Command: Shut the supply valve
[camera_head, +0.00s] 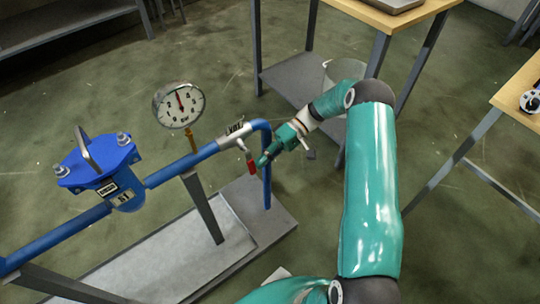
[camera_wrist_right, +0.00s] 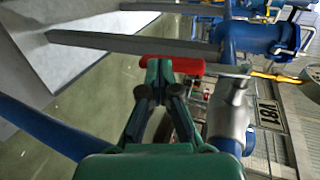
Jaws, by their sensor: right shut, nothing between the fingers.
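The supply valve (camera_head: 232,138) is a silver-grey body on the blue pipe, with a small label plate. Its lever has a red grip (camera_head: 252,167), hanging down and across the pipe's line in the head view. In the right wrist view the valve body (camera_wrist_right: 230,118) is at right and the red grip (camera_wrist_right: 188,66) reaches left from it. My right gripper (camera_head: 262,160) is shut and empty, its tips right at the red grip. In the wrist view the fingertips (camera_wrist_right: 159,72) overlap the grip; I cannot tell whether they touch. My left gripper is not in view.
A round pressure gauge (camera_head: 179,104) stands on the pipe. A blue strainer housing (camera_head: 99,172) sits further left. The blue pipe (camera_head: 180,165) runs above a grey base plate (camera_head: 150,262). A wooden-topped table (camera_head: 405,18) stands behind my right arm; another stands at right.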

